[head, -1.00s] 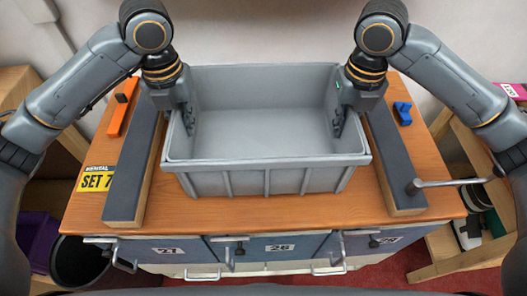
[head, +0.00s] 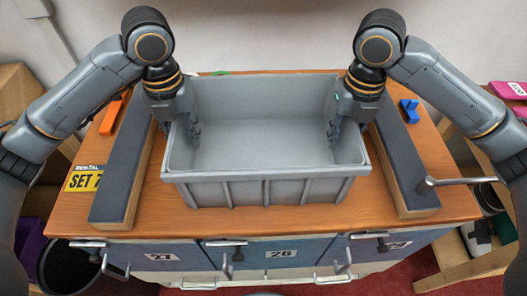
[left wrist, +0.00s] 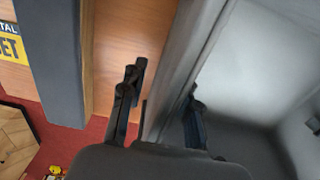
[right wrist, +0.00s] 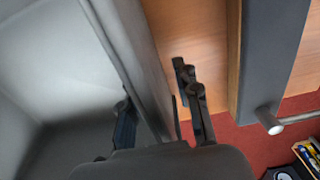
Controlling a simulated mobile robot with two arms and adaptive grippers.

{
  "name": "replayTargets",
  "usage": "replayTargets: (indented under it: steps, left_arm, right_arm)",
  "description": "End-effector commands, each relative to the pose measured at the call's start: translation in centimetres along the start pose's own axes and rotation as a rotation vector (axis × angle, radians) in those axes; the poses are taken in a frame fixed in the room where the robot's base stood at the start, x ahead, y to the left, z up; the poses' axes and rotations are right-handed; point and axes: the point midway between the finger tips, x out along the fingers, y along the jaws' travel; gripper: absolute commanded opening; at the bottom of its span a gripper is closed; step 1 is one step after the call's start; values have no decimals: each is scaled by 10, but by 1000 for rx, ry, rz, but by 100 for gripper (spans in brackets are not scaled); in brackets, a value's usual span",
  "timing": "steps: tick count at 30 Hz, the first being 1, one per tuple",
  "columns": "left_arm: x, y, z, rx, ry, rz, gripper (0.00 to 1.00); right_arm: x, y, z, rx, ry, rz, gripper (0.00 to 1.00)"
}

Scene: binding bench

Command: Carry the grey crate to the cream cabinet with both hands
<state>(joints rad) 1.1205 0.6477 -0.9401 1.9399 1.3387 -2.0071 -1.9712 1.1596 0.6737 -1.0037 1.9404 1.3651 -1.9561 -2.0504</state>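The grey crate (head: 265,190) is empty and level, over the wooden top of a bench-like cabinet (head: 290,222) with blue drawer fronts and cream lower parts. I cannot tell whether its underside touches the top. My left gripper (head: 182,128) is at the crate's left wall. In the left wrist view its fingers (left wrist: 163,105) straddle that wall, one inside and one outside. My right gripper (head: 342,128) straddles the right wall likewise, as its fingers (right wrist: 155,105) show in the right wrist view. Both hold the crate; the finger contact is partly hidden.
Dark-topped long blocks lie left (head: 125,175) and right (head: 400,160) of the crate. A handle (head: 450,182) sticks out from the right block. An orange tool (head: 114,113), a yellow label (head: 84,178) and a blue piece (head: 409,111) lie outside the blocks. A dark bin (head: 70,265) stands front left.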

Motion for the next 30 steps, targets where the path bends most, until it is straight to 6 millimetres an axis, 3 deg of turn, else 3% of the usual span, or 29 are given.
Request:
replayTargets:
  steps: [11, 24, 30]
  left_arm:
    - [-8, 0, 1, -1, -4, 0, 34]
    - [-86, 0, 1, -2, -6, 1, 34]
    - [-112, 0, 1, -1, -3, 1, 34]
  right_arm:
    - [0, 0, 0, 0, 0, 0, 34]
    - [0, 0, 0, 0, 0, 0, 34]
    - [0, 0, 0, 0, 0, 0, 34]
